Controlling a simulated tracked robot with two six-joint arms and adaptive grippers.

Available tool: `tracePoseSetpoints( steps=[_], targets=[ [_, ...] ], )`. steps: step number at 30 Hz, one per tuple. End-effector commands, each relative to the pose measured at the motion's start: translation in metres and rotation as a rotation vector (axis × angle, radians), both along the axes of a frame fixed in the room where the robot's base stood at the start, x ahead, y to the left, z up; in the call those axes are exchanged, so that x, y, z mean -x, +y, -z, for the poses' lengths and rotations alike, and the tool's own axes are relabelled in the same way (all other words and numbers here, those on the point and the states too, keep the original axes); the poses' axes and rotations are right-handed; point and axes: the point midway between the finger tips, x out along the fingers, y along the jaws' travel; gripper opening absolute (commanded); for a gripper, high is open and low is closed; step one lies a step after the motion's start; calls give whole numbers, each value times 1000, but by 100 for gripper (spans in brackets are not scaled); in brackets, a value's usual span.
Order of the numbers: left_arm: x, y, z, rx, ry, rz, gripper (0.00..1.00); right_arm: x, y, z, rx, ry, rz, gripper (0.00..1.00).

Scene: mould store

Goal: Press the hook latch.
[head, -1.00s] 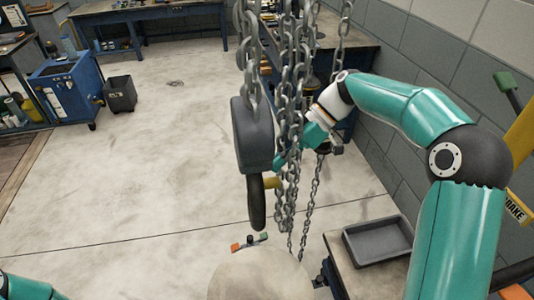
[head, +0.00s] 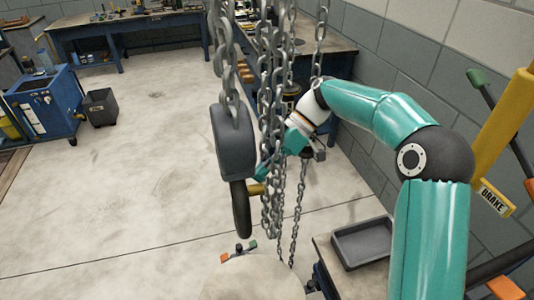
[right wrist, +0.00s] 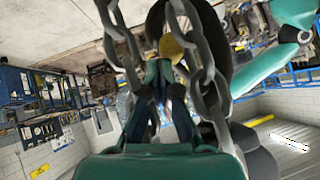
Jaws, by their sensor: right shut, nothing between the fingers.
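The hook block (head: 233,140) is a dark grey housing hanging on heavy chain, with a black curved hook (head: 241,210) below it. The yellow latch (head: 256,189) sticks out to the right of the hook's upper part. It also shows in the right wrist view (right wrist: 172,47), partly behind chain links. My right gripper (right wrist: 160,72) is shut and empty, its fingertips close to the yellow latch; I cannot tell whether they touch. In the head view the right gripper (head: 264,173) is mostly hidden behind hanging chains. My left gripper is not in view.
Several loose chains (head: 270,130) hang between the camera and my right gripper. A grey tray (head: 362,243) sits on a bench at lower right. A yellow post with a brake label (head: 494,199) stands at right. The floor left of the hook is clear.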

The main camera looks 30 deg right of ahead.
Motion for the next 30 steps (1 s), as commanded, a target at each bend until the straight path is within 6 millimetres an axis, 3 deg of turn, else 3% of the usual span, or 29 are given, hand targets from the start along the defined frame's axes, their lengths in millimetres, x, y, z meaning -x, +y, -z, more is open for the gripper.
tracePoseSetpoints(
  steps=[5,12,14,17,30],
  targets=[
    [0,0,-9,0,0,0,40,0,-2,-3,5,15,-5,0],
    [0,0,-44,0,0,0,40,-13,-9,-39,2,4,9,0],
    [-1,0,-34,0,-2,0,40,-17,-18,-36,2,0,13,0],
    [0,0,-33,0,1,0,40,-22,-32,-46,3,1,12,0],
    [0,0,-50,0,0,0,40,-38,-76,-84,1,0,13,0]
  ],
)
